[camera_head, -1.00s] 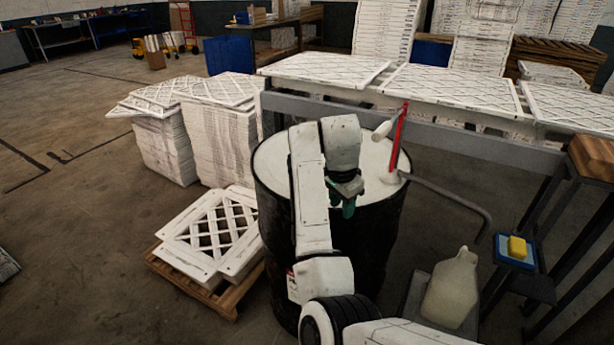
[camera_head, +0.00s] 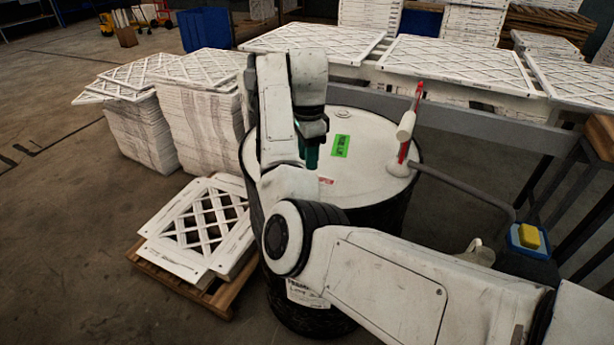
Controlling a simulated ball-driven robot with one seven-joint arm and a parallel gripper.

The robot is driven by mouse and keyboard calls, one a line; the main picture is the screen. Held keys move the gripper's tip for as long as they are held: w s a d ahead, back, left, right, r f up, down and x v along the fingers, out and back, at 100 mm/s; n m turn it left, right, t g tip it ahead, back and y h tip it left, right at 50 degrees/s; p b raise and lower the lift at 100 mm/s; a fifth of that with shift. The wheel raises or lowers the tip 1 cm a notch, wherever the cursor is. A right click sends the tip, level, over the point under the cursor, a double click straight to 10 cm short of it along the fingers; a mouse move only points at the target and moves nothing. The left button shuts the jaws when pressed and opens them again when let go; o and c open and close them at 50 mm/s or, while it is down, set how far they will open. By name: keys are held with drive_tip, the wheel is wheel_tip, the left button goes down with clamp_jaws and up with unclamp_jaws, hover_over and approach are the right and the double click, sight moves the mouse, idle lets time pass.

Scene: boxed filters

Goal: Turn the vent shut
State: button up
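A black drum (camera_head: 385,237) with a white lid (camera_head: 362,178) stands in the middle. A white fitting with an upright red part (camera_head: 411,122) and a white cylinder (camera_head: 406,126) rises from the lid's right side. I cannot tell for sure which part is the vent. A small round cap (camera_head: 341,113) sits at the lid's back edge. My gripper (camera_head: 312,155), with green fingers, points down over the lid's left part, apart from the red and white fitting. Its fingers are partly hidden, so their opening does not show.
A bent grey pipe (camera_head: 465,188) sticks out right of the lid. A bench with white filters (camera_head: 458,62) stands behind. Filter stacks (camera_head: 205,130) and a pallet (camera_head: 212,297) lie left. A yellow sponge (camera_head: 529,236) is at right.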

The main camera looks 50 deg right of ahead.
drive_tip(key=shift+f, duration=3.15)
drive_tip(key=shift+d, duration=0.1)
clamp_jaws()
